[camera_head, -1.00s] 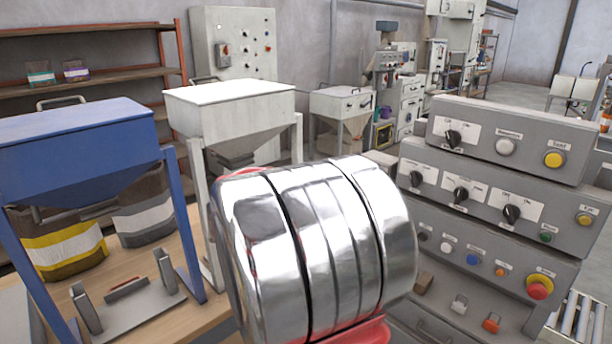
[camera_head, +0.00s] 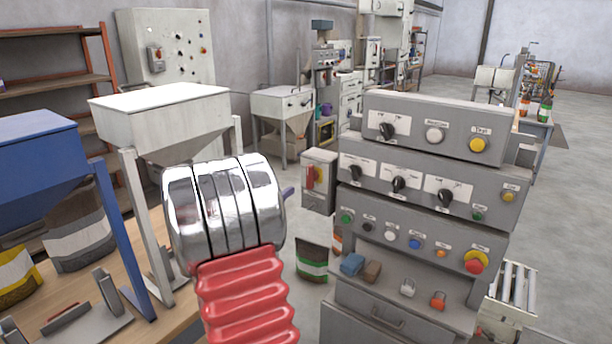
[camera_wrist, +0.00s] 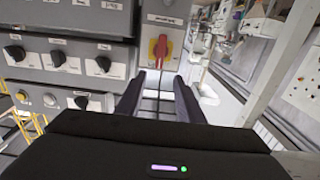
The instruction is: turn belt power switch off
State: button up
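A red handle on a yellow plate (camera_head: 320,175) sits on the front of a small grey box (camera_head: 319,201), left of the stacked control panels. In the wrist view the red handle (camera_wrist: 161,49) stands nearly upright on its yellow plate. The label by it is too small to read. My gripper (camera_wrist: 159,78) is open and empty, its two dark fingers apart and pointing at the switch. The handle shows just beyond the fingertips, in line with the gap; I see no contact. In the head view the gripper is mostly hidden behind my shiny arm link.
The stacked grey control panels (camera_head: 428,178) with black knobs and coloured buttons stand close beside the switch box. A white hopper (camera_head: 165,122) and a blue hopper (camera_head: 30,165) stand at left. A dark bag with a green band (camera_head: 312,262) stands below the box.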

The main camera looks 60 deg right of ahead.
aim_at(308, 173)
jog(key=d, duration=0.4)
jog(key=s+d, duration=0.1)
jog(key=d, duration=0.4)
jog(key=s+d, duration=0.1)
jog(key=d, duration=0.3)
jog(key=shift+d, duration=0.15)
jog(key=shift+c, duration=0.6)
jog(key=c, duration=0.7)
jog(key=shift+o, duration=0.2)
